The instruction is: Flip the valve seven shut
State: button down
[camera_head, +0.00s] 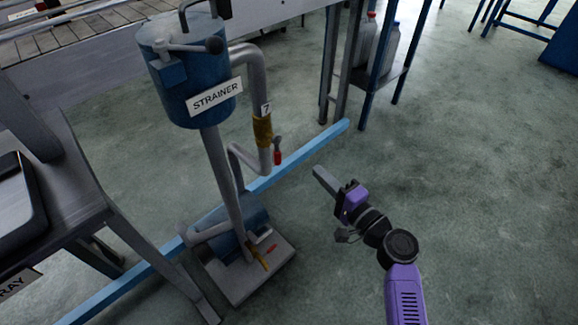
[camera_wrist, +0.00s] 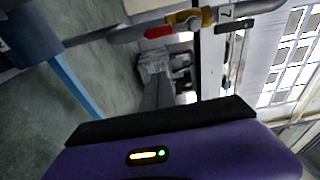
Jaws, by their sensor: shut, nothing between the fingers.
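Valve seven (camera_head: 262,130) is a brass-coloured body on the grey vertical pipe beside the blue strainer, under a small "7" label (camera_head: 265,108). Its red-tipped lever (camera_head: 277,157) hangs down beside the pipe, roughly parallel to it. In the wrist view the valve (camera_wrist: 190,17) and its red lever (camera_wrist: 158,31) show at the top, with the lever along the pipe. My gripper (camera_head: 322,177) is shut and empty, to the right of and a little below the lever, clear of it. Its grey fingers (camera_wrist: 158,88) also show in the wrist view, pointing up toward the valve area.
The blue strainer tank (camera_head: 190,75) stands left of the valve. Below are a blue pump (camera_head: 240,215) on a base plate and another brass valve (camera_head: 257,258) with a red handle. A light-blue floor rail (camera_head: 310,148) runs behind. Floor around my gripper is open.

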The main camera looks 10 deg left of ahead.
aim_at(277, 151)
jog(key=shift+w+a+r, duration=0.15)
jog(key=shift+w+r, duration=0.15)
jog(key=b+x, duration=0.3)
jog(key=x, duration=0.7)
jog(key=shift+s+a+r+p, duration=0.1)
jog(key=shift+s+a+p, duration=0.35)
jog(key=shift+s, duration=0.45)
jog(key=shift+s+a+p, duration=0.3)
jog(key=shift+s+a, duration=0.25)
jog(key=shift+s, duration=0.4)
